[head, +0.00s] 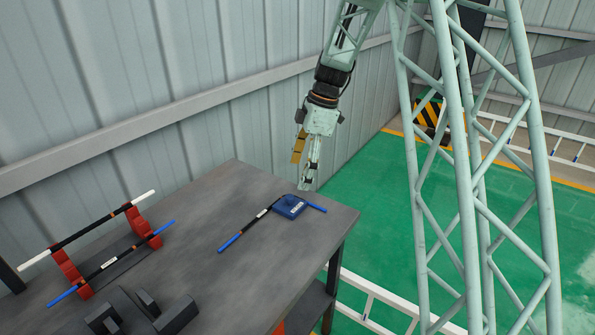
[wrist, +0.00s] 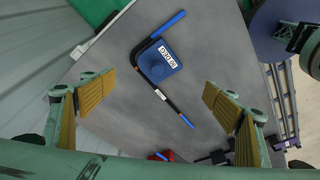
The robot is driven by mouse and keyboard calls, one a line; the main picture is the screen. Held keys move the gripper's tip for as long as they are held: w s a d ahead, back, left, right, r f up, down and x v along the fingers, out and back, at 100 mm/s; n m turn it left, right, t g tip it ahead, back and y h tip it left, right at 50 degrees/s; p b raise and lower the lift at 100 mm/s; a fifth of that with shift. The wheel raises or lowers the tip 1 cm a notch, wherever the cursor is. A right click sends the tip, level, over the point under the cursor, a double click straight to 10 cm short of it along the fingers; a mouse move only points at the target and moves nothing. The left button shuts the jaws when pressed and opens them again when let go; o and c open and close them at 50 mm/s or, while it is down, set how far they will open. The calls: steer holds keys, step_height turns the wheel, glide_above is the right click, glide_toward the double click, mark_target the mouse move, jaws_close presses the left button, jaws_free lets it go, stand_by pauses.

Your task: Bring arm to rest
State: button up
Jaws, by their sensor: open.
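My gripper (head: 308,165) hangs from the arm above the far right corner of the grey table (head: 190,225) in the head view. In the wrist view, my gripper (wrist: 150,105) has its two yellow-padded fingers wide apart with nothing between them. Below it on the table lies a bent rod (head: 246,228) with blue ends and a black middle. A blue block with a white label (head: 290,207) sits at the rod's bend. The rod (wrist: 180,112) and the blue block (wrist: 160,63) also show in the wrist view, apart from the fingers.
A red stand (head: 70,270) at the table's left holds two rods, one white-ended (head: 90,232) and one blue-ended (head: 100,270). Dark grey blocks (head: 175,315) stand at the front. A corrugated wall (head: 150,90) runs behind the table. White ladder-like rails (head: 375,297) lie over the green floor.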

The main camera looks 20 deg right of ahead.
steer(key=s+a+r+m+t+h, duration=0.15)
steer(key=s+r+m, duration=0.25)
steer(key=s+r, duration=0.7)
steer(key=s+a+r+m, duration=0.2)
steer(key=s+r+m, duration=0.2)
steer(key=s+r, duration=0.65)
steer(key=s+r+m+t+h, duration=0.1)
steer(key=s+m, duration=0.7)
steer(key=s, duration=2.2)
steer(key=shift+s+r+m+t+h, duration=0.15)
steer(key=shift+m+t+h, duration=0.25)
steer(key=shift+t, duration=0.15)
